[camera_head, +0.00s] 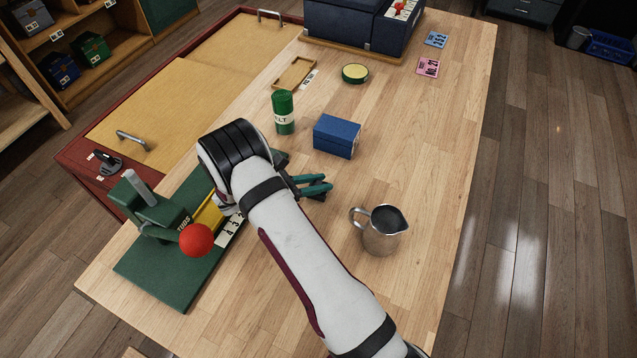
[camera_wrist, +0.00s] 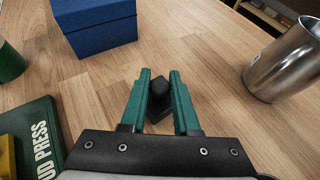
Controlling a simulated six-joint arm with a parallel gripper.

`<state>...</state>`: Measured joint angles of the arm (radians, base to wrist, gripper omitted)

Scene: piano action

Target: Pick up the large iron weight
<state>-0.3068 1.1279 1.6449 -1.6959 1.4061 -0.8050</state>
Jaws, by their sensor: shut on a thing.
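The iron weight (camera_wrist: 160,98) is a small dark piece with a rounded knob on top. In the wrist view it sits between the two teal fingers of my gripper (camera_wrist: 160,76), which is shut on it. In the head view my gripper (camera_head: 327,184) is low over the wooden table, right of my wrist. The weight cannot be made out there. I cannot tell whether it still touches the table.
A blue box (camera_head: 337,136) stands behind the gripper, and a metal pitcher (camera_head: 382,232) to its right. A green can (camera_head: 284,112) is at the back left. A green press (camera_head: 165,215) with a red ball (camera_head: 196,240) stands left.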

